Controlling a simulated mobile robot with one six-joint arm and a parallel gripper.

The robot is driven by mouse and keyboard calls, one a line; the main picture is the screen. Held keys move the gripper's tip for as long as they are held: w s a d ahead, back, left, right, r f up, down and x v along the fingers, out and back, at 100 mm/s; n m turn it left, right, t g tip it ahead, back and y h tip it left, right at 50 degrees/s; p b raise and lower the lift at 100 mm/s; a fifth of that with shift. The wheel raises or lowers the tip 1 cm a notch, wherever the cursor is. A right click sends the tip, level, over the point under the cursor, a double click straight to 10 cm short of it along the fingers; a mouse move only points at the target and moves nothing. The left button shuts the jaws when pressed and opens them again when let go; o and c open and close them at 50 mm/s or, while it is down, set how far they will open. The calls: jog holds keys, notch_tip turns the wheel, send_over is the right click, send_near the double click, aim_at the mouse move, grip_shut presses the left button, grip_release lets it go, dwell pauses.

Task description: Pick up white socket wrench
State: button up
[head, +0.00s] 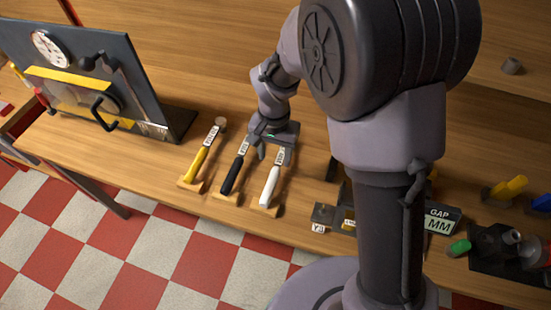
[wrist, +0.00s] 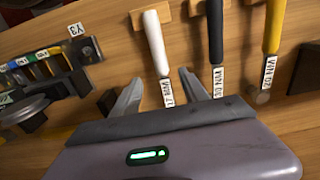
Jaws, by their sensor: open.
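The white socket wrench (head: 270,186) lies on a wooden holder on the bench, the rightmost of three similar tools. It also shows in the wrist view (wrist: 155,42), with a white label near its far end. My gripper (head: 270,146) is open above the labelled end of the white wrench. In the wrist view the fingers of my gripper (wrist: 159,79) appear on either side of the wrench, with nothing held. The gripper body hides the wrench's far tip, and I cannot tell the height gap.
A black-handled tool (head: 236,172) lies close left of the white one, then a yellow-handled tool (head: 203,158). A dark upright panel (head: 140,90) stands at the left. A GAP MM sign (head: 440,218) and other small items stand at the right.

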aim_at(274, 174)
notch_tip(274, 174, down, 12)
jog(key=b, duration=0.4)
jog(key=shift+a+r, duration=0.1)
jog(key=shift+r, duration=0.35)
jog(key=shift+c, duration=0.4)
grip_shut()
